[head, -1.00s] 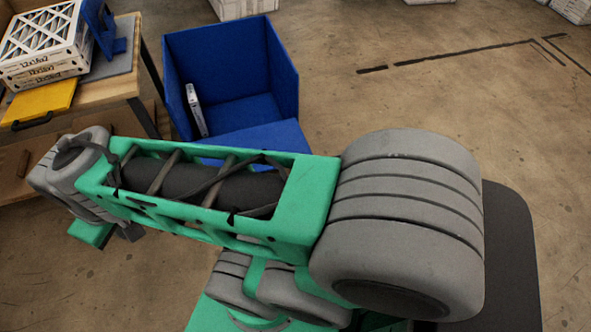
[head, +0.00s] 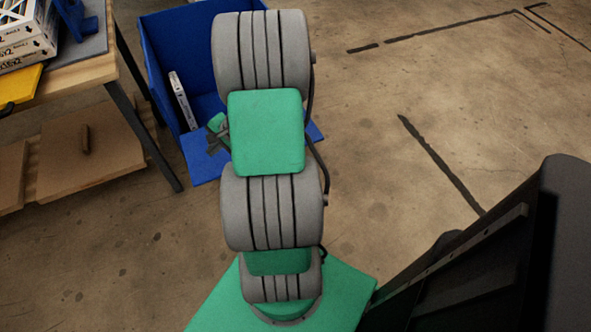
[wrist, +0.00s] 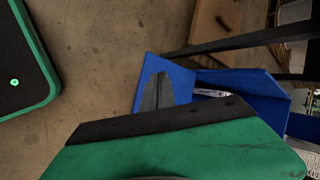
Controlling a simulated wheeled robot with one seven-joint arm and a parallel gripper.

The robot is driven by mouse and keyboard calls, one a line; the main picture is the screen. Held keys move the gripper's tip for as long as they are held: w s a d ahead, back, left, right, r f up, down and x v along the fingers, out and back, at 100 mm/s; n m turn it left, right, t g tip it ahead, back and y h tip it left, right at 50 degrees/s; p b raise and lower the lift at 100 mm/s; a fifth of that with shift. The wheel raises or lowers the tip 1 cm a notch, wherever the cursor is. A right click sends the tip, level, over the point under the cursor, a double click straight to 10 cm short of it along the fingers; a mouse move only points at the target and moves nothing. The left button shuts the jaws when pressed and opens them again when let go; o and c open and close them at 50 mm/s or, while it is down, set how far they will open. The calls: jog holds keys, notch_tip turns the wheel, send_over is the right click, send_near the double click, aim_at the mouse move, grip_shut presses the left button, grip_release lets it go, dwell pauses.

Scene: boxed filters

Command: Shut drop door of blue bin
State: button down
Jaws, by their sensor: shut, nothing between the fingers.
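The blue bin (head: 165,70) stands on the floor beyond my arm in the head view, its right part hidden behind the arm. Its drop door (head: 203,168) hangs open, lowered outward at the front. My gripper (head: 214,140) is shut and empty. In the head view it is partly hidden by my arm and overlaps the door; I cannot tell whether they touch. In the wrist view my gripper (wrist: 165,122) fills the bottom.
A white boxed filter (head: 182,98) leans inside the bin. A wooden table (head: 75,75) with filters, a yellow item and a blue holder stands left of the bin, its dark leg close by. A low wooden shelf (head: 90,150) is below.

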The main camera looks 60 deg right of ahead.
jog(key=s+d+f+m+t+h+b, duration=0.2)
jog(key=s+d+f+m+b, duration=0.15)
jog(key=d+f+m, duration=0.4)
jog(key=s+d+f+m+t+h+b, duration=0.15)
jog(key=s+d+f+m, duration=0.3)
jog(key=f, duration=0.55)
jog(key=s+d+f+m+h+b, duration=0.5)
jog(key=s+d+f+m+h, duration=0.2)
jog(key=s+d+f+m, duration=0.4)
jog(key=w+d+f+m+b, duration=0.2)
jog(key=w+d+b, duration=0.1)
jog(key=w, duration=0.3)
jog(key=shift+t+y, duration=0.25)
jog(key=shift+t, duration=0.2)
jog(key=r, duration=0.4)
jog(key=shift+w, duration=0.4)
jog(key=shift+r, duration=0.2)
